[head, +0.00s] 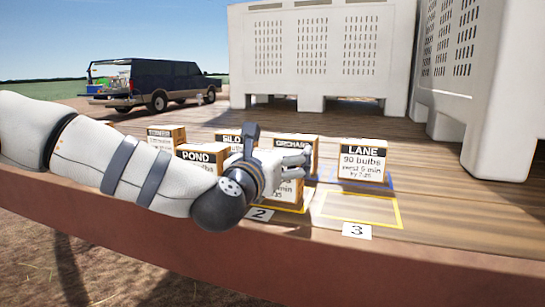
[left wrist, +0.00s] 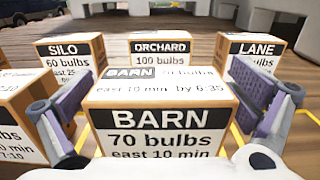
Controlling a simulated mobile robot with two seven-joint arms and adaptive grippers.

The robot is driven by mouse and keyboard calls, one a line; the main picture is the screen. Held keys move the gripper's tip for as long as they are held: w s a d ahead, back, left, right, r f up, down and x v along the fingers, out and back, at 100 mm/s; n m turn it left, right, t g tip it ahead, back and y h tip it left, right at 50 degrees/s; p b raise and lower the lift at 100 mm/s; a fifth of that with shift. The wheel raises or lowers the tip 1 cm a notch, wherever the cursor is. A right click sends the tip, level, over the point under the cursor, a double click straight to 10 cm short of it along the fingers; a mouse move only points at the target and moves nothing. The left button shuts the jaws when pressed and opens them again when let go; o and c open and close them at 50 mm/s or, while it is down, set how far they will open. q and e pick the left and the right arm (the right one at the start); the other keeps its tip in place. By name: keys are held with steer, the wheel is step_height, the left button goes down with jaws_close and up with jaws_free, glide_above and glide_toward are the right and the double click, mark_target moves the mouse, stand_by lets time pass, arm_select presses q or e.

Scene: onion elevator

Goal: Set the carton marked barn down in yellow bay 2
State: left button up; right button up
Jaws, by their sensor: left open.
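The carton marked barn (left wrist: 155,135) stands upright in the left wrist view, its BARN label facing me. My left gripper (left wrist: 165,98) is open, one finger on each side of the carton, with gaps showing. In the head view the carton (head: 288,192) is partly hidden behind my left gripper (head: 292,163) and forearm. It stands at the yellow outline of bay 2 (head: 298,209), behind the sign marked 2 (head: 261,214). Yellow line shows on both sides of it in the wrist view. Its contact with the boards is hidden. My right gripper is out of view.
The lane carton (head: 363,162) stands in a blue outline; the orchard carton (head: 296,143) is behind barn. Pond (head: 196,154), silo (head: 229,138) and another carton (head: 160,132) stand left. Yellow bay 3 (head: 358,208) is empty. Large white bins (head: 310,50) stand behind.

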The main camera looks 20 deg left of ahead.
arm_select(q)
steer(key=shift+s+r, duration=0.25)
steer(key=shift+s, duration=0.05)
steer(key=s, duration=0.5)
steer(key=s+p, duration=0.1)
steer(key=s, duration=0.4)
steer(key=shift+s+a, duration=0.2)
steer(key=shift+s, duration=0.55)
steer(key=shift+f, duration=0.1)
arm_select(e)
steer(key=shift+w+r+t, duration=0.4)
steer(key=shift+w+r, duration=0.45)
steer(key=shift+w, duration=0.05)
